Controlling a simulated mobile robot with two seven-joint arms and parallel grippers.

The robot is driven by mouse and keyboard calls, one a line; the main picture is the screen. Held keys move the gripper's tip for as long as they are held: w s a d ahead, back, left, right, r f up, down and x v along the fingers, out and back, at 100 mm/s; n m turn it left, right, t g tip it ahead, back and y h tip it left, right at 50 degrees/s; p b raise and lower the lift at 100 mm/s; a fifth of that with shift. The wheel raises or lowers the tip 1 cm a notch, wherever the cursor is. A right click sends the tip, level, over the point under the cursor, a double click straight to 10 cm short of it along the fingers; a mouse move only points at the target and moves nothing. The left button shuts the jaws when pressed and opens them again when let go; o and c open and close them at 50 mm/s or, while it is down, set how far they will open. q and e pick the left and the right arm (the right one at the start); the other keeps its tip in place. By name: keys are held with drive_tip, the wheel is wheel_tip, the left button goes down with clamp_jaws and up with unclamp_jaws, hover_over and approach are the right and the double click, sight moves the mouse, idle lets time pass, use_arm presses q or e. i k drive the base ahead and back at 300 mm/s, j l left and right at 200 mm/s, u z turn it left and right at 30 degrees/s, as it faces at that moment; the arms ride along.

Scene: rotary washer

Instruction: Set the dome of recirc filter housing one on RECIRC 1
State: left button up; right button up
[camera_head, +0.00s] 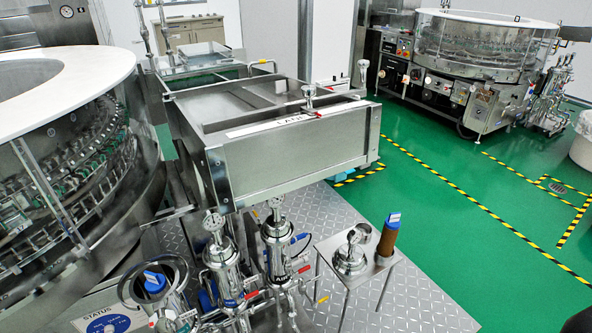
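A steel dome (351,258) with a small gauge on top sits on a small raised steel stand at the bottom middle. At the bottom left, a blue-topped cartridge (155,282) stands in what looks like an open housing with a ring around it. To its right are two closed steel housings, a nearer one (224,272) and a farther one (277,248), each with a gauge on top. The labels on the housings are too small to read, so I cannot tell which is RECIRC 1. I cannot make out either gripper.
A brown cartridge (387,238) with a blue top stands at the stand's right side. Pipes and valves with blue and red handles crowd the housings. The rotary washer (70,85) is at the left; a steel tank (290,155) stands behind. Green floor (450,230) is open at the right.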

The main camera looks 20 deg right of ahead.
sight(349, 259)
drive_tip(key=i+l, duration=0.15)
drive_tip(key=l, duration=0.25)
drive_tip(key=i+l, duration=0.2)
drive_tip(key=l, duration=0.25)
drive_tip(key=i+l, duration=0.15)
drive_tip(key=l, duration=0.25)
drive_tip(key=i+l, duration=0.15)
drive_tip(key=l, duration=0.25)
drive_tip(key=i+l, duration=0.2)
drive_tip(key=l, duration=0.25)
drive_tip(key=i+l, duration=0.15)
drive_tip(key=l, duration=0.25)
drive_tip(key=i+l, duration=0.2)
drive_tip(key=l, duration=0.2)
drive_tip(key=i+l, duration=0.15)
drive_tip(key=l, duration=0.3)
